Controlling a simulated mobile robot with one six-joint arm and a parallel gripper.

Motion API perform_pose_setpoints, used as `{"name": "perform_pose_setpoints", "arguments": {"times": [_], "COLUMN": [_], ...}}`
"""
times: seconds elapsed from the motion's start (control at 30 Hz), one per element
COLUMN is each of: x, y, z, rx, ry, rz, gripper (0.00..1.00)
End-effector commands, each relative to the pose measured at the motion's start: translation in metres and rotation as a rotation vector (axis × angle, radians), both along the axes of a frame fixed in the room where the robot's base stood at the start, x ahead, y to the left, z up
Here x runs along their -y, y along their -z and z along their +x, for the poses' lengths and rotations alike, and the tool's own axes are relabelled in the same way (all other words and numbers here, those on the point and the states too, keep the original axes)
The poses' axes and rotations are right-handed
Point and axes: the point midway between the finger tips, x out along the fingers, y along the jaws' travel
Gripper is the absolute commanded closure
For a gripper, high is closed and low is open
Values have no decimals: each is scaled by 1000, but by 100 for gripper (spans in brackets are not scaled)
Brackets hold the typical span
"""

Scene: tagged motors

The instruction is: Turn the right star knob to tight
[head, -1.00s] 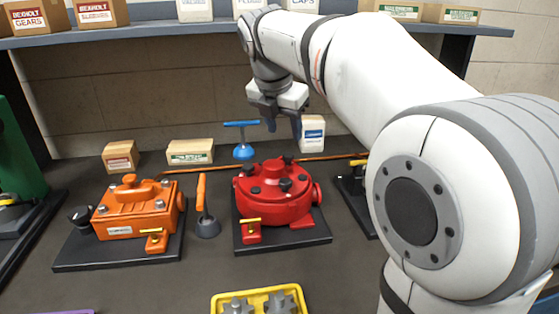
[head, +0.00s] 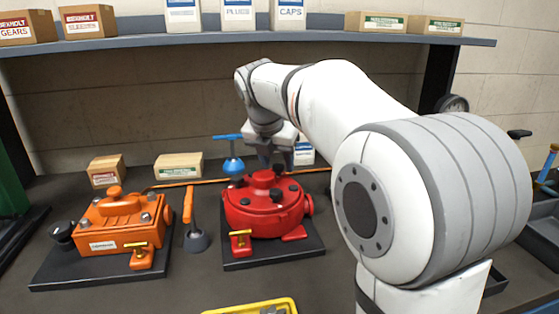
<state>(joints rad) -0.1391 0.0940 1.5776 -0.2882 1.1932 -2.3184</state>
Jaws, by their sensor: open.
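The red round motor housing (head: 262,215) sits on a dark base plate in the middle of the bench. Its lid carries small black knobs: one at the left (head: 237,182), one at the front right (head: 276,195) and a dark one toward the back (head: 279,168). At this size I cannot tell their exact shape or how tight they are. My gripper (head: 277,162) points down at the back right of the lid, its fingers apart, close to the back knob. I cannot tell whether it touches it. Nothing shows held.
An orange motor (head: 122,228) stands at left, with an orange-handled tool (head: 190,212) between the motors. A blue T-handled tool (head: 232,155) is behind the red housing. A yellow tray (head: 225,311) is at the front. Boxes line the shelf (head: 150,42).

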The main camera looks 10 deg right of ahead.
Motion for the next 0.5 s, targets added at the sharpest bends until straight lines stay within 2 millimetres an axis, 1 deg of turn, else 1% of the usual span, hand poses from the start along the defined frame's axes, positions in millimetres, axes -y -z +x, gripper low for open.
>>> {"name": "perform_pose_setpoints", "arguments": {"times": [0.07, 0.5], "x": [0, -1], "y": [0, 0], "z": [0, 0], "rx": [0, 0], "ry": [0, 0], "rz": [0, 0], "gripper": [55, 91]}}
